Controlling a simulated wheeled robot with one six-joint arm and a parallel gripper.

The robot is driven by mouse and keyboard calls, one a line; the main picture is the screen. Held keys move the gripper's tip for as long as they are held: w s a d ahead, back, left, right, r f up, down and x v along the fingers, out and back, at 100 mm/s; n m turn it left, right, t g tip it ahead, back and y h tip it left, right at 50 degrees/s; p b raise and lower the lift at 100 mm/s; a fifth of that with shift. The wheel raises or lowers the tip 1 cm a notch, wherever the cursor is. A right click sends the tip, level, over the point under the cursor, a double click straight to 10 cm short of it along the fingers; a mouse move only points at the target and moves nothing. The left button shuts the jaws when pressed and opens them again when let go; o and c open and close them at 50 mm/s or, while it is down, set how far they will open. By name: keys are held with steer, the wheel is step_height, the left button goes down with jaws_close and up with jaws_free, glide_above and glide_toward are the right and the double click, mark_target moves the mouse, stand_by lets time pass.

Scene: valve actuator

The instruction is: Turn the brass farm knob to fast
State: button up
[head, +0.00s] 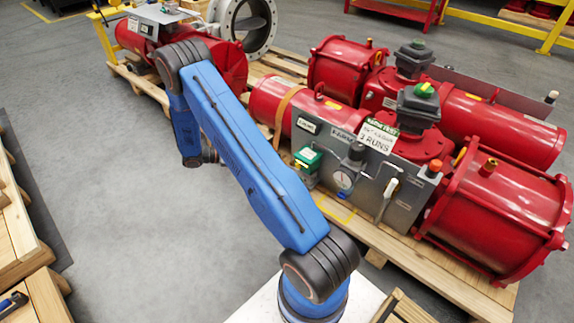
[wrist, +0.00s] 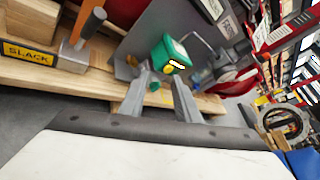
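My gripper (wrist: 157,103) shows in the wrist view with its two grey fingers apart and nothing held between them. A small green part (wrist: 154,86) shows between the fingers. I cannot tell which part is the farm knob.
Red actuators (head: 500,215) lie on wooden pallets (head: 450,280). A hammer (wrist: 85,38) and a "SLACK" label (wrist: 28,53) are on wood at left in the wrist view. A round flange (head: 252,22) stands at the back.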

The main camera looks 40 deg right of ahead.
step_height(320, 180, down, 13)
steer(key=s+n+t+h, duration=0.2)
steer(key=n+t+h, duration=0.25)
steer(key=n, duration=0.95)
steer(key=shift+g, duration=0.35)
steer(key=s+d, duration=0.1)
steer(key=d, duration=0.4)
steer(key=s+d, duration=0.1)
steer(key=d, duration=0.5)
steer(key=s+d, duration=0.1)
steer(key=d, duration=0.5)
steer(key=shift+s+f, duration=0.2)
steer(key=shift+s, duration=0.1)
steer(key=shift+c, duration=0.3)
jaws_close()
